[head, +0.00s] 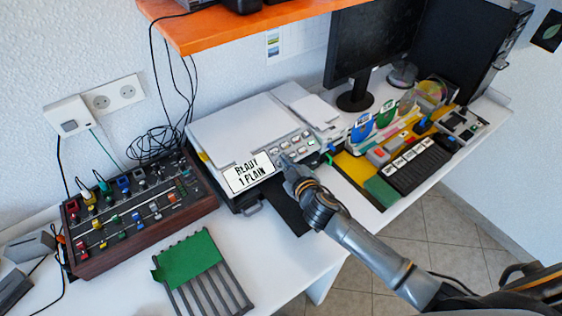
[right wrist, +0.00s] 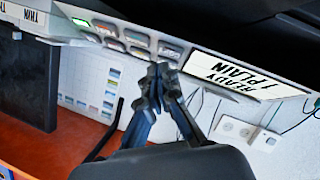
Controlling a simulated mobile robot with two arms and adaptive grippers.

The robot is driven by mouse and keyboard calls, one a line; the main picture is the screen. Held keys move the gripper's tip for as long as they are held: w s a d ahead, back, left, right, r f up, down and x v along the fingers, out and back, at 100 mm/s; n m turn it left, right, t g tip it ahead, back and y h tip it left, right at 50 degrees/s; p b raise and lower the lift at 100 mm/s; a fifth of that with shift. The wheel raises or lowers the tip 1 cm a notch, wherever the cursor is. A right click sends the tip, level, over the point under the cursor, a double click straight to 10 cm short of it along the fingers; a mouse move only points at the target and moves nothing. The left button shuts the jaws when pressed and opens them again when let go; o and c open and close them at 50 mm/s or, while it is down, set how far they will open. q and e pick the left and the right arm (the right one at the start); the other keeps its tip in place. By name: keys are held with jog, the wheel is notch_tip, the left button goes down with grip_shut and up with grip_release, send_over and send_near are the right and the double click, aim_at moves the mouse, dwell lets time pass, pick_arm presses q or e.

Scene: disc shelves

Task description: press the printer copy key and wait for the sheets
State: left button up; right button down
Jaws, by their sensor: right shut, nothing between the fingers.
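The printer (head: 238,125) stands on the white desk, with a pale lid and a front panel. Its display (head: 250,173) reads "READY 1 PLAIN"; it also shows upside down in the right wrist view (right wrist: 245,76). Two rows of small keys (head: 297,143) sit right of the display; the wrist view shows them too (right wrist: 138,40). My right gripper (head: 285,162) is shut and empty, its fingertips (right wrist: 160,72) close by the keys at the display end. I cannot tell whether they touch a key. The dark output tray (head: 288,210) is partly hidden by my arm; no sheet shows on it.
A wooden-sided control box (head: 140,212) with coloured knobs stands left. A green piece (head: 188,260) lies on a grey slatted rack in front. A monitor (head: 370,45) and a disc shelf with coloured discs (head: 386,113) are right. An orange shelf (head: 230,22) hangs above.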

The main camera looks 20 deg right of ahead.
jog(key=shift+f, duration=0.1)
dwell(0.4)
jog(key=shift+w+a+f+b, duration=0.1)
jog(key=shift+w+f+b, duration=0.1)
jog(key=shift+f+b, duration=0.15)
jog(key=shift+w+f+b, duration=0.15)
jog(key=shift+f+b, duration=0.15)
jog(key=shift+b, duration=0.05)
dwell(0.6)
dwell(0.4)
jog(key=shift+s+r+p, duration=0.4)
jog(key=shift+r+p, duration=0.35)
jog(key=shift+p, duration=0.1)
